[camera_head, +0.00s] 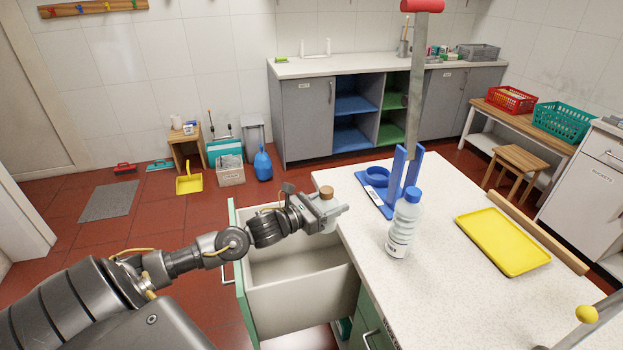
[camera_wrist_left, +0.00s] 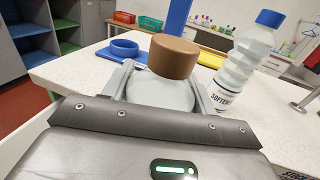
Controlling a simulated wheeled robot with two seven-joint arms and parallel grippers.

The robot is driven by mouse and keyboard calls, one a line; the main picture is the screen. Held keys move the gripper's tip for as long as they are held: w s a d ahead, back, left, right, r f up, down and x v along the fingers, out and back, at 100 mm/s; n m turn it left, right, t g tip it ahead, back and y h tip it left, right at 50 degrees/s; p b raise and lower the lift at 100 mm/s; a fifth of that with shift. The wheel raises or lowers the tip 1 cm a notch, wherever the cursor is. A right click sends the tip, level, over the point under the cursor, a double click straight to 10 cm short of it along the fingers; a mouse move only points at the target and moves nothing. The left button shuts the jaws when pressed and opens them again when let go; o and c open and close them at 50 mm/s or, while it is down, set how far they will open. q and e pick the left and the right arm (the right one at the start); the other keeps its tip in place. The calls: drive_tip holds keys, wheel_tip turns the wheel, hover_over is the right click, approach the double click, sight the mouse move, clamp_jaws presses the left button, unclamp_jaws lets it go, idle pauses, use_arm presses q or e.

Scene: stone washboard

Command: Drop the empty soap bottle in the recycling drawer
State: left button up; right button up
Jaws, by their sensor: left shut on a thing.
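My left gripper (camera_head: 334,213) is shut on a pale bottle with a brown cap (camera_head: 326,192), at the counter's left edge beside the open drawer. In the left wrist view the bottle (camera_wrist_left: 160,92) sits between the two fingers, brown cap up and slightly tilted; its lower part is hidden by the gripper. The open drawer (camera_head: 300,292) has a green front and pale walls, and its visible floor looks empty. I cannot tell whether the bottle is over the drawer or over the counter edge. My right gripper is not in view.
A blue-capped softener bottle (camera_head: 401,232) stands on the counter (camera_head: 440,290) near the held bottle. Behind it is a blue stand (camera_head: 388,190) with a ring and uprights. A yellow tray (camera_head: 502,241) lies to the right. Cleaning items stand on the red floor behind.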

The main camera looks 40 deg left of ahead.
use_arm(q)
drive_tip(key=w+a+r+n+y, duration=0.1)
drive_tip(key=w+a+r+y, duration=0.15)
drive_tip(key=a, duration=0.65)
wheel_tip(320, 180, down, 6)
drive_tip(key=w+b, duration=0.1)
drive_tip(key=b, duration=0.3)
drive_tip(key=shift+a+t, duration=0.25)
drive_tip(key=shift+t, duration=0.05)
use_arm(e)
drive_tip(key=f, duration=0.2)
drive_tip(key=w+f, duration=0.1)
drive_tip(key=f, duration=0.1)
use_arm(q)
drive_tip(key=o, duration=1.1)
drive_tip(key=shift+s+f, duration=0.1)
drive_tip(key=b+v, duration=0.1)
drive_tip(key=v, duration=0.9)
drive_tip(key=shift+s+a+b, duration=0.15)
drive_tip(key=shift+s+b, duration=0.2)
drive_tip(key=shift+b, duration=0.05)
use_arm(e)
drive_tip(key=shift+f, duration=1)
